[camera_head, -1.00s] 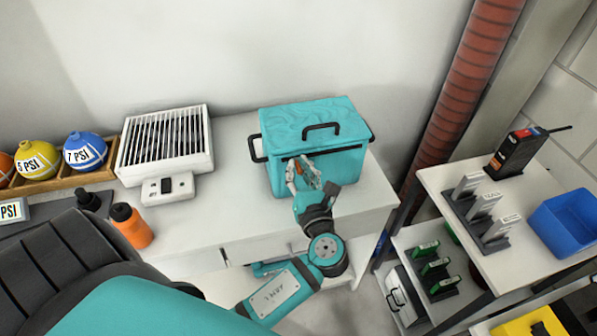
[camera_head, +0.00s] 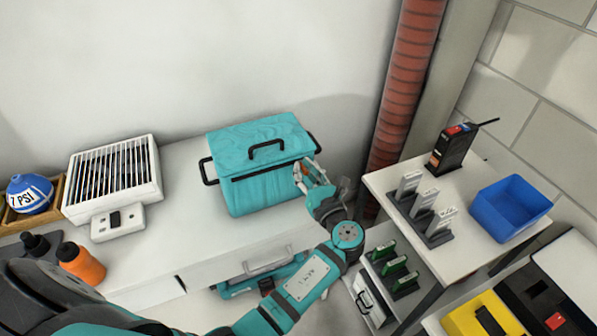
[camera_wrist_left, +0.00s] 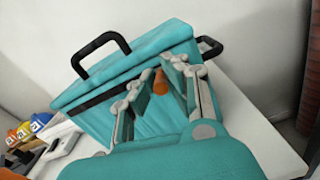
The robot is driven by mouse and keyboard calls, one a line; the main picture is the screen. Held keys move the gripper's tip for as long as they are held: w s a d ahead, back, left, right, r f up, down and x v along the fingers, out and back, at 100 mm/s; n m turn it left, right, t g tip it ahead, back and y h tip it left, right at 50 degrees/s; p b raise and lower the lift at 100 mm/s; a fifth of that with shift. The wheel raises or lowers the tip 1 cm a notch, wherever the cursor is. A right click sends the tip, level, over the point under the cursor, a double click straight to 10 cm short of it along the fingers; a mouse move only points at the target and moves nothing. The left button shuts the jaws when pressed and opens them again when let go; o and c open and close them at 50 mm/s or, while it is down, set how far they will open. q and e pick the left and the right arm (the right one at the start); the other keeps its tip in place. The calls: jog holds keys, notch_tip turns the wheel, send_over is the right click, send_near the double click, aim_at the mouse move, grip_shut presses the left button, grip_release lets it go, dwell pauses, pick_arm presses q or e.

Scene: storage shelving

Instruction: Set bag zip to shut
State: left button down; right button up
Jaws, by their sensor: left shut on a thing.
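The teal bag (camera_head: 262,187) stands upright on the white counter, with a black handle on its lid and one at each end. A dark zip line (camera_head: 265,171) runs along the upper front, left of my gripper. My left gripper (camera_head: 310,172) is at the front right corner of the bag, shut on the small orange zip pull (camera_head: 304,168). In the left wrist view the orange zip pull (camera_wrist_left: 160,82) shows between the fingers, against the bag (camera_wrist_left: 150,115). The fingers partly hide the zip pull. My right gripper is not in view.
The white counter (camera_head: 180,235) also holds a white grilled box (camera_head: 115,180) and an orange bottle (camera_head: 80,262) to the left. A red pipe (camera_head: 405,90) stands behind right. A shelf unit (camera_head: 385,178) with a blue bin (camera_head: 510,208) stands at the right.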

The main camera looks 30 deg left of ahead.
aim_at(304, 169)
pick_arm(q)
jog(key=c, duration=1.4)
grip_release()
jog(key=shift+r, duration=0.1)
notch_tip(304, 169, up, 10)
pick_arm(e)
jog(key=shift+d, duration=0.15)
